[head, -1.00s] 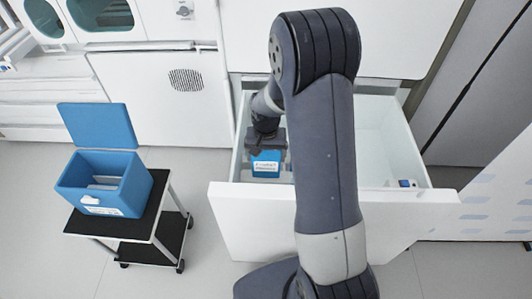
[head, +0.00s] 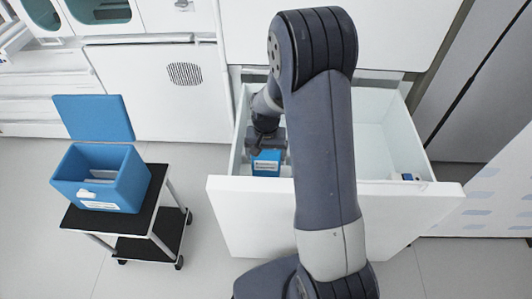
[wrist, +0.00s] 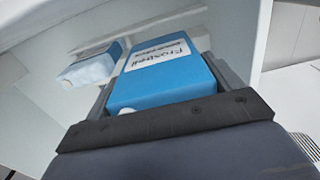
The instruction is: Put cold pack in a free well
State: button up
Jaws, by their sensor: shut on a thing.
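A blue cold pack (head: 266,163) with a white label is held in my gripper (head: 268,150), inside the left part of an open white drawer (head: 240,212). In the wrist view the cold pack (wrist: 165,75) sits between the two fingers of my gripper (wrist: 170,85), which are shut on it. A blue box (head: 110,180) with its lid (head: 93,118) raised stands at the left. Its inside is only partly visible, and I cannot make out wells in it.
The box stands on a small black-topped cart (head: 147,215) with wheels. Another blue and white pack (wrist: 90,65) lies in the drawer in the wrist view. A small blue and white item (head: 408,177) is at the drawer's right end. Clear floor lies between cart and drawer.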

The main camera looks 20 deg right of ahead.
aim_at(266, 171)
jog(key=shift+f+b, duration=1.35)
jog(key=shift+f, duration=0.4)
jog(key=shift+f+b, duration=0.95)
jog(key=shift+f, duration=0.3)
jog(key=shift+f, duration=0.1)
jog(key=shift+f+b, duration=1.05)
jog(key=shift+f, duration=0.25)
jog(key=shift+f, duration=0.15)
jog(key=shift+f+b, duration=0.25)
jog(key=shift+b, duration=0.05)
